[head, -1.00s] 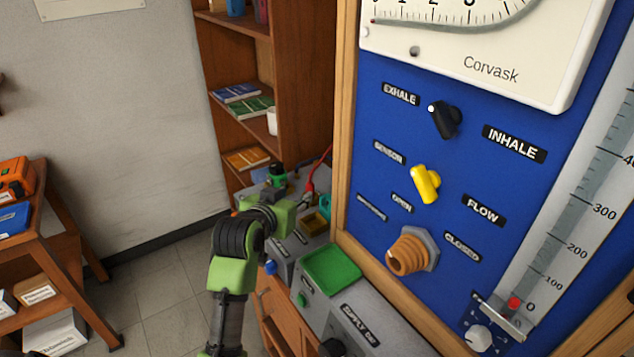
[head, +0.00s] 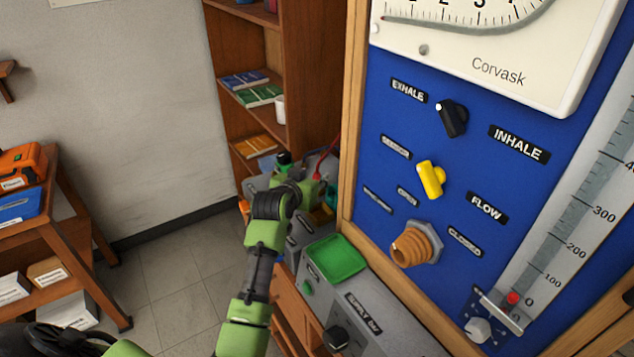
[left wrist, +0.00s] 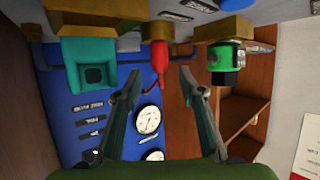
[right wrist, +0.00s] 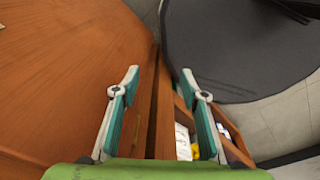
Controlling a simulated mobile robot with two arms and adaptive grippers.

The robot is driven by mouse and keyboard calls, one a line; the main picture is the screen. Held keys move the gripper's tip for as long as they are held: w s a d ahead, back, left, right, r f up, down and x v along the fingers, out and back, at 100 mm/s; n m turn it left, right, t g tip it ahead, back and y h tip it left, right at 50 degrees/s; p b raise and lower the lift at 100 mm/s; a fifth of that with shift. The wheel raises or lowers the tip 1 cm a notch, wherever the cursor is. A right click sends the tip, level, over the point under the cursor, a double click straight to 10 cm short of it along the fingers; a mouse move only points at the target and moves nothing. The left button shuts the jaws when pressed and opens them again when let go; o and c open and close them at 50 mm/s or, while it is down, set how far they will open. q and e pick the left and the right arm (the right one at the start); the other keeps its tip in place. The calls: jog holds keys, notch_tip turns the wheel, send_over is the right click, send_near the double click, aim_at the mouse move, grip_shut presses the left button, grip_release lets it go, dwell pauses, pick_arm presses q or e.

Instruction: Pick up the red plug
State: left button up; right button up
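The red plug (left wrist: 160,62) hangs from a brass fitting in the left wrist view, which looks inverted, with a red cable at its free end. In the head view only a bit of red plug (head: 317,176) shows beside my left gripper (head: 309,187). In the left wrist view my left gripper (left wrist: 160,76) is open, its fingertips on either side of the plug with gaps and no visible contact. My right gripper (right wrist: 158,76) is open and empty above a wooden surface, away from the plug.
In the left wrist view a teal connector (left wrist: 88,70) is left of the plug and a green-and-black fitting (left wrist: 226,60) is right of it, both close to the fingers. A green tray (head: 336,258) sits on the grey bench unit. The blue panel (head: 385,215) stands to the right.

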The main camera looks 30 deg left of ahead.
aim_at(316, 175)
pick_arm(q)
jog(key=shift+p+x, duration=0.45)
jog(key=shift+x, duration=1.7)
jog(key=shift+s+f, duration=0.1)
jog(key=shift+f, duration=0.05)
grip_shut()
